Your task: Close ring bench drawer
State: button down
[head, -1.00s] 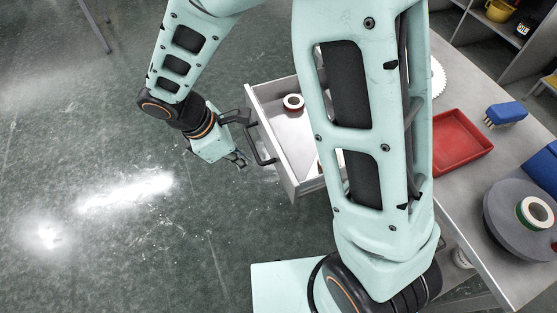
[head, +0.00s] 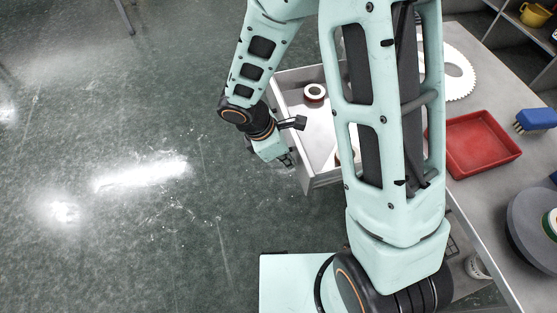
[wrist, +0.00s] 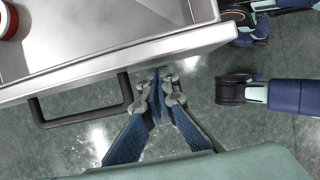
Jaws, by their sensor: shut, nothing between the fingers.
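The ring bench drawer (head: 293,85) stands pulled out from the bench, left of my upper arm in the head view. A red and white ring (head: 314,92) lies in it; a second ring is partly hidden by my arm. My gripper (head: 289,161) is shut and empty, outside the drawer front. In the wrist view, the fingertips (wrist: 158,76) are at the lower edge of the drawer front (wrist: 190,48), just right of the dark bar handle (wrist: 80,120). They look touching or very close; I cannot tell which.
The bench top (head: 470,195) carries a red tray (head: 482,144), a blue brush (head: 537,118), a white toothed disc (head: 458,75) and a grey round plate (head: 525,225) at right. The floor left of the drawer is clear.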

jog(key=shift+d, duration=0.15)
jog(key=w+d+p, duration=0.1)
jog(key=w+d, duration=0.1)
jog(key=d, duration=0.7)
jog(key=w+d+p, duration=0.1)
jog(key=w+d, duration=0.2)
jog(key=d, duration=0.7)
jog(key=w+d+p, duration=0.2)
jog(key=w+d, duration=0.1)
jog(key=d, duration=0.6)
jog(key=shift+w+d+r, duration=0.1)
jog(key=shift+w+d, duration=0.05)
jog(key=shift+d, duration=0.2)
jog(key=shift+d, duration=0.15)
